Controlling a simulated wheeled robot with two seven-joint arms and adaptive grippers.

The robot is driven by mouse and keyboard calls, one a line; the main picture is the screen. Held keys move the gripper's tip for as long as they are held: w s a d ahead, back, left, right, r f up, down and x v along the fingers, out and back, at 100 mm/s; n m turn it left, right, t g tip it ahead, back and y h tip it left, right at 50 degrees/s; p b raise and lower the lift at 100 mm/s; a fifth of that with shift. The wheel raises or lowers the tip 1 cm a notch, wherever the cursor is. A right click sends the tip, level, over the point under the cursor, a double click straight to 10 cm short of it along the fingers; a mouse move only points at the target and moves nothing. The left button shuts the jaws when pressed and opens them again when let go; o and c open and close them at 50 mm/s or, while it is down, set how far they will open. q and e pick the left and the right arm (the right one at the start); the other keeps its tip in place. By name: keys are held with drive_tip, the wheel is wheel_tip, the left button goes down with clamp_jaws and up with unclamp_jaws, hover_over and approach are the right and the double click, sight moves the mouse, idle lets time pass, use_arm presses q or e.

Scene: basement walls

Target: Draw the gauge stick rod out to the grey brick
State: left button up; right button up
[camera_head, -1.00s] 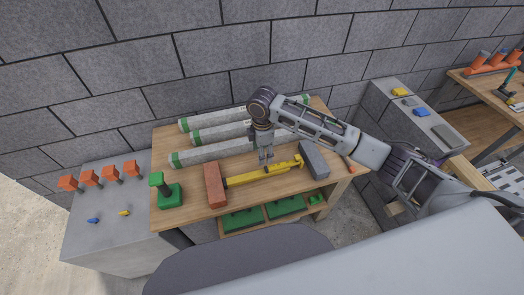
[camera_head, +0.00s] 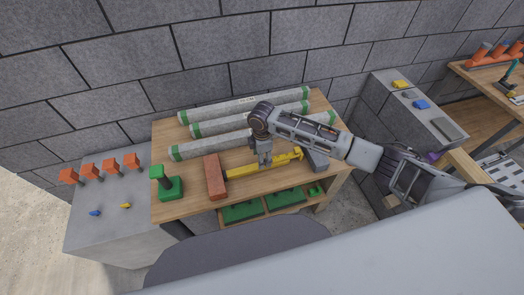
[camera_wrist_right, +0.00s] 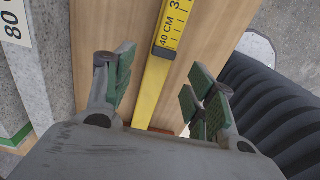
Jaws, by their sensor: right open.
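The yellow gauge stick (camera_head: 244,172) lies on the wooden bench between a red brick (camera_head: 216,178) at its left end and the grey brick (camera_head: 317,160) near its right end. In the right wrist view a printed section (camera_wrist_right: 172,28) marked 40 CM lies at the top. A plain yellow length (camera_wrist_right: 153,88) runs down from it. My right gripper (camera_head: 264,163) is over the middle of the stick, pointing down. In the wrist view its green-padded fingers (camera_wrist_right: 160,88) are apart, one on each side of the stick, with no visible contact. My left gripper is out of view.
Several grey tubes with green ends (camera_head: 240,104) lie behind the stick. A green stand (camera_head: 168,186) is at the bench's left, and green blocks (camera_head: 243,213) sit on the shelf below. A grey side table (camera_head: 110,235) holds orange-headed pieces.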

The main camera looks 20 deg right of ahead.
drive_tip(key=shift+f, duration=2.75)
drive_tip(key=c, duration=1.2)
drive_tip(key=o, duration=1.2)
drive_tip(key=shift+r, duration=0.15)
wheel_tip(320, 180, up, 12)
